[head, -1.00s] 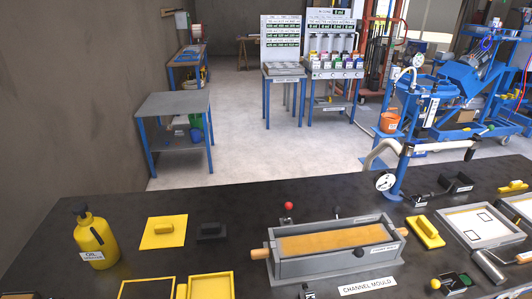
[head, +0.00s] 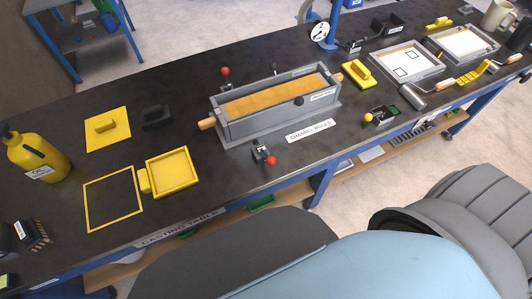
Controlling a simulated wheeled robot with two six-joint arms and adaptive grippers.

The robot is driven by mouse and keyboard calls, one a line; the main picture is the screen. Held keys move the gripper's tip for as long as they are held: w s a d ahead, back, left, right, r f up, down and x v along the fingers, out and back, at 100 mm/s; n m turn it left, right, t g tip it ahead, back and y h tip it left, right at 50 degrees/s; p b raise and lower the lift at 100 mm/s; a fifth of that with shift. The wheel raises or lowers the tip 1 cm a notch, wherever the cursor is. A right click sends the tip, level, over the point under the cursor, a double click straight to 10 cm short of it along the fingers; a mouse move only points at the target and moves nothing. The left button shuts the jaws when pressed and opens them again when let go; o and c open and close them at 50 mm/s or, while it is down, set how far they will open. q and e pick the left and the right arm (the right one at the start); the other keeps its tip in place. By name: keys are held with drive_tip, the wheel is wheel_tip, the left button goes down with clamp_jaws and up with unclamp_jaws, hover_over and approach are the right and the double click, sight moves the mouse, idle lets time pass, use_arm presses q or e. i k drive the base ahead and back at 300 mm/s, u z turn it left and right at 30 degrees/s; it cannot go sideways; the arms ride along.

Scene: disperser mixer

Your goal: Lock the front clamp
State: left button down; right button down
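The grey channel mould (head: 235,131) stands on the dark casting table with an orange-brown fill (head: 275,97) inside. The front clamp (head: 262,150) sits at the mould's near side, and its red knob (head: 271,161) is low and points toward the table's front edge. A second clamp (head: 228,85) is at the far side, with its red knob (head: 225,71) raised. Wooden handles (head: 207,123) stick out at the mould's ends. Neither of my grippers shows in the head view.
A "CHANNEL MOULD" label (head: 310,130) lies right of the front clamp. A yellow square tray (head: 173,173) and a yellow outline (head: 113,198) are to the left. A yellow-knobbed device (head: 378,117) is to the right. The table between tray and clamp is clear.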

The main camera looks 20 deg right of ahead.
sight(270, 161)
drive_tip(key=z, duration=1.55)
drive_tip(key=k, duration=0.95)
drive_tip(key=u, duration=1.6)
